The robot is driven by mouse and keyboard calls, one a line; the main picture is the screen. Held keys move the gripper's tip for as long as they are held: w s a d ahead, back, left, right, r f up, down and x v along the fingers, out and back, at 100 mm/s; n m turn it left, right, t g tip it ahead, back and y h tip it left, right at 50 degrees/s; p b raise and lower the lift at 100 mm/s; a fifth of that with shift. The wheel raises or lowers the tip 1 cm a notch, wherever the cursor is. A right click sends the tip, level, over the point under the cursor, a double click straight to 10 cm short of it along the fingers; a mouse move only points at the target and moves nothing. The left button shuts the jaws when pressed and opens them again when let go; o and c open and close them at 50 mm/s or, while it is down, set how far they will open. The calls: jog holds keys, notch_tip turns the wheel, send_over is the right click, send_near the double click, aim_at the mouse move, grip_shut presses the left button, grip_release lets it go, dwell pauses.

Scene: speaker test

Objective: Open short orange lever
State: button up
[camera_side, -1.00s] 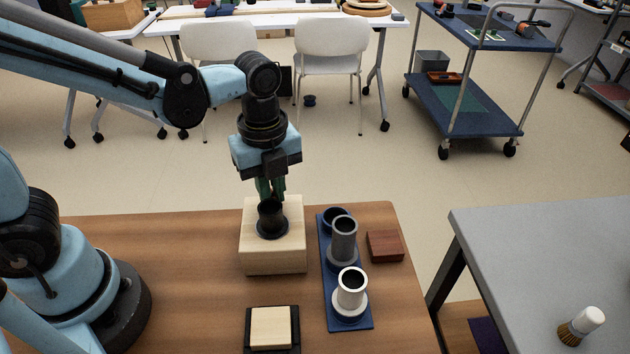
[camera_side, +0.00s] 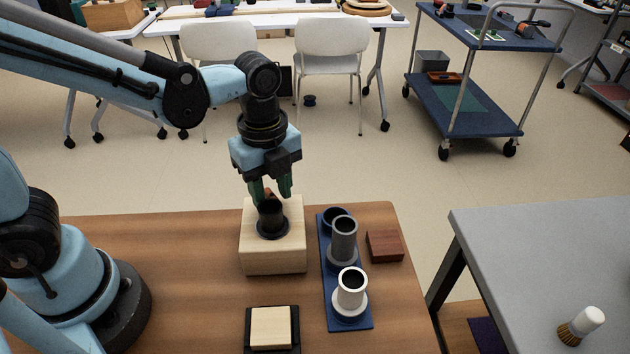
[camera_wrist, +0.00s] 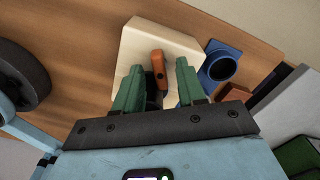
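The short orange lever (camera_wrist: 158,66) shows in the wrist view above the pale wooden block (camera_wrist: 134,42), lying between my two green fingers. In the side view only a small orange bit of it shows behind the black tube (camera_side: 270,220) on the block (camera_side: 272,258). My gripper (camera_side: 271,195) is open above the tube, with its fingers apart and nothing held. In the wrist view my gripper (camera_wrist: 158,70) has one finger on each side of the lever; I cannot tell whether either touches it. The lever's lower end is partly hidden.
Right of the block, a blue rack (camera_side: 337,306) holds a grey tube (camera_side: 343,238) and a white tube (camera_side: 351,290). A dark red block (camera_side: 384,246) lies beyond it. A pale square on a black base (camera_side: 270,328) sits in front. Table left of the block is clear.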

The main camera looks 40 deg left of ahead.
aim_at(270, 193)
notch_tip(270, 193, up, 12)
dwell(1.0)
jog(key=shift+a+f, duration=0.15)
jog(key=shift+f, duration=2.85)
jog(key=shift+a+f, duration=0.1)
jog(key=shift+f, duration=2.9)
jog(key=shift+c, duration=0.3)
grip_shut()
